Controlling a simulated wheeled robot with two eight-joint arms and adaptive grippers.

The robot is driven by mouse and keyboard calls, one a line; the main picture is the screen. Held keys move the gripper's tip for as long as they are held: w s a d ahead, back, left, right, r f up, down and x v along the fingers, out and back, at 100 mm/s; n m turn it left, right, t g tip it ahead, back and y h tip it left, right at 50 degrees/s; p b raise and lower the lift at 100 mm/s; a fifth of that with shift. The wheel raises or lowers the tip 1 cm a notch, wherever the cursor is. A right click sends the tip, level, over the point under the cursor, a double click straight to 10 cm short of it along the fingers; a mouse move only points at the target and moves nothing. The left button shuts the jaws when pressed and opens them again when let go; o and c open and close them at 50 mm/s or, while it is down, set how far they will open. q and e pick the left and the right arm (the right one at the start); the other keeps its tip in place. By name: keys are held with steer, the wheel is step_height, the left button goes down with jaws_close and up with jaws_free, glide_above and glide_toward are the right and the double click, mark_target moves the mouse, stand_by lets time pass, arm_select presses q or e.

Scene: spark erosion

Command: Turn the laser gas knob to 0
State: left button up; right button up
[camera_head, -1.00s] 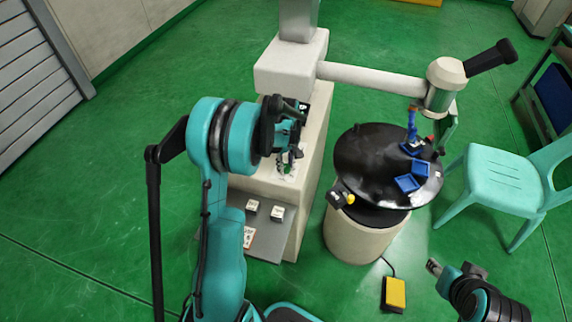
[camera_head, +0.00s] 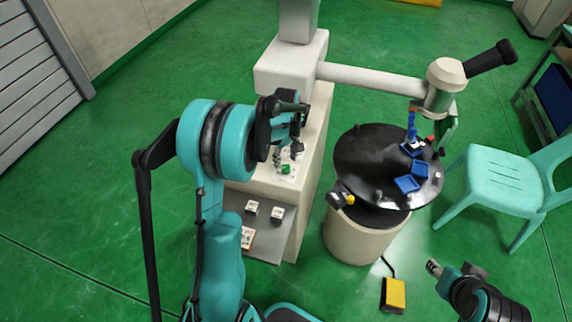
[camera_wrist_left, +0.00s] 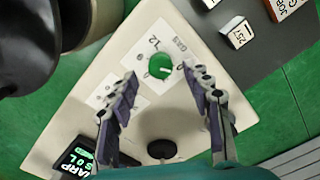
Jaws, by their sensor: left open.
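The green knob (camera_wrist_left: 160,66) sits on a white label plate on the machine's pale sloping top. Marks beside it look like "GAS" and a number. It also shows in the head view (camera_head: 286,169). My left gripper (camera_wrist_left: 162,76) is open, with one dark finger on each side of the knob in the wrist view. I cannot tell whether the fingers touch it. In the head view the left gripper (camera_head: 290,148) is over the panel, just behind the knob. My right gripper (camera_head: 436,268) is at the lower right, away from the machine; its jaws are too small to judge.
A round black knob (camera_wrist_left: 161,149) and a lit display (camera_wrist_left: 76,158) are on the same panel. A grey shelf (camera_head: 273,237) with small labelled blocks juts out in front. A black round table (camera_head: 357,157) and a turquoise chair (camera_head: 497,180) stand to the right.

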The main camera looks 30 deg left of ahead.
mark_target(287, 169)
arm_select(q)
step_height(287, 169, up, 9)
steer(key=shift+f, duration=0.1)
stand_by(0.3)
steer(key=s+d+r+m+t, duration=0.4)
steer(key=s+d+r+m, duration=0.25)
steer(key=s+d, duration=0.35)
steer(key=s+d+f+m+t, duration=0.2)
steer(key=s+d+m+t, duration=0.1)
steer(key=s+d+m, duration=0.2)
steer(key=shift+s+d+f+m, duration=0.3)
steer(key=shift+s+m, duration=1.05)
steer(key=shift+s, duration=0.8)
